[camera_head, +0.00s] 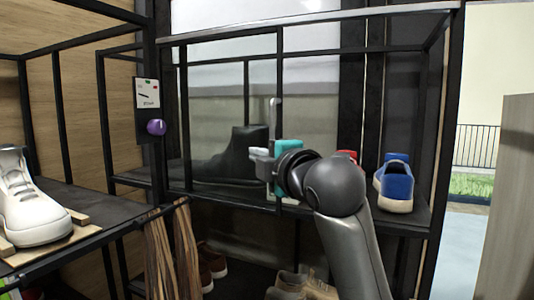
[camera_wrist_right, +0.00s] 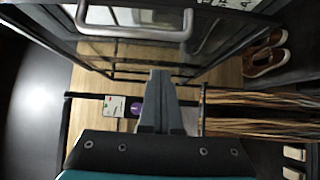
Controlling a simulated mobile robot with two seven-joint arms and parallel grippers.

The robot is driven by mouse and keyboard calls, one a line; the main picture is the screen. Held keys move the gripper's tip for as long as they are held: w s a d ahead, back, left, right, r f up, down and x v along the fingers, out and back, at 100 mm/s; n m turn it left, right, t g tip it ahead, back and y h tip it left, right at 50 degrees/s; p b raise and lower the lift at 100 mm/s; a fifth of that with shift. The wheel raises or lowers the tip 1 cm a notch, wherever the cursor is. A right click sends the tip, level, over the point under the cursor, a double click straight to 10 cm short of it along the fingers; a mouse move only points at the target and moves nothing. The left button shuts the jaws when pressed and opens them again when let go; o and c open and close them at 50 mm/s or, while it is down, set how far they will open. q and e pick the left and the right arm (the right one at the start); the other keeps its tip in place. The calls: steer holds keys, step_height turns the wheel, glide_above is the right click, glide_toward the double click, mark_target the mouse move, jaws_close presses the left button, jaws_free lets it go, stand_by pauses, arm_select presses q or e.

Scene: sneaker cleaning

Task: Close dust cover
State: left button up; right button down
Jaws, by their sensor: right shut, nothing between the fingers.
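The dust cover (camera_head: 215,105) is a clear, black-framed panel over the left part of the shelf's front; a black boot shows through it. Its pale metal handle (camera_head: 274,108) is a vertical bar near the panel's right edge. In the right wrist view the handle (camera_wrist_right: 135,33) crosses the top. My right gripper (camera_head: 262,163) is shut and empty, just below the handle in the head view. In the wrist view its closed fingers (camera_wrist_right: 160,76) point toward the handle, with a visible gap. Whether they touch the panel I cannot tell. My left gripper is in neither view.
A blue shoe (camera_head: 395,184) stands at the shelf's right end, with a red shoe partly hidden by my arm. A white sneaker (camera_head: 28,205) sits on the left shelf. Brown shoes (camera_wrist_right: 265,60) stand below.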

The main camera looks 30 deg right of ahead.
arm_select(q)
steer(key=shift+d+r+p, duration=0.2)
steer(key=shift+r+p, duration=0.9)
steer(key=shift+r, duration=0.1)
arm_select(e)
steer(key=w+d, duration=0.2)
steer(key=d, duration=0.1)
steer(key=shift+w+d, duration=0.1)
steer(key=shift+w, duration=0.05)
steer(key=shift+d, duration=0.1)
